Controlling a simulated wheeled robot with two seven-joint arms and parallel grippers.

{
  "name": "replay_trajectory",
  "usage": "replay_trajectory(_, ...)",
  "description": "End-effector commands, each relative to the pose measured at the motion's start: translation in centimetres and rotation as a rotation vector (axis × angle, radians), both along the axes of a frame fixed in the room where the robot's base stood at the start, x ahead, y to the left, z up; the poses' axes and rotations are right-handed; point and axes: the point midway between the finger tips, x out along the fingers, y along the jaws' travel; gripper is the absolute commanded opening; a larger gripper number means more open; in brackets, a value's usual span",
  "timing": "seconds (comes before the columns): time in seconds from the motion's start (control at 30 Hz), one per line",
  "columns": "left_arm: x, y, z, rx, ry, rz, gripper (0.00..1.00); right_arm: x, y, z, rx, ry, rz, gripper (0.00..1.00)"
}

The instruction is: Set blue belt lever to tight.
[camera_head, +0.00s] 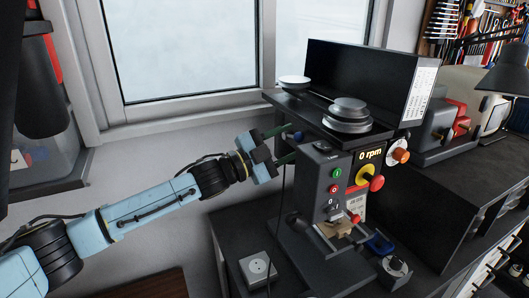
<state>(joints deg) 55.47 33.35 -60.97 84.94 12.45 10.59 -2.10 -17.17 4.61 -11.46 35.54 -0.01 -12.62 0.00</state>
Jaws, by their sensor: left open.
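The blue belt lever shows as a small blue knob (298,136) on the left side of the drill press (322,180), below its pulley deck. My left gripper (284,145) reaches in from the left. Its fingers are spread and point at the press, one above and one below the level of the knob. The knob appears just beyond the fingertips; I cannot tell whether they touch it. The lever's shaft is hidden. My right gripper is not in view.
The belt cover (362,78) is raised over the pulleys (347,112). The display (370,154) reads 0 rpm. A red-knobbed yellow dial (368,177) and a vise with a blue part (379,244) are on the right. A socket box (257,270) sits at the bench's front left.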

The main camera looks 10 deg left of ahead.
Motion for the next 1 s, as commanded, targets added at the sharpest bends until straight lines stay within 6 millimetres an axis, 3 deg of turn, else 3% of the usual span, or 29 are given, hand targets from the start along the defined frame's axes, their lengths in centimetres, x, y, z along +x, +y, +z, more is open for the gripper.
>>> replay_trajectory(0.5,-6.4,8.0,-2.4,0.003,0.001,0.003,0.46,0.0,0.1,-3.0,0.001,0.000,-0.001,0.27)
replay_trajectory(0.7,-7.5,9.4,-2.5,0.001,-0.001,0.002,0.46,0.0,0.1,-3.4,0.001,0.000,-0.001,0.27)
replay_trajectory(1.0,-7.6,9.5,-2.5,0.001,-0.002,0.001,0.46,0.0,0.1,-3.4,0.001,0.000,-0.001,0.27)
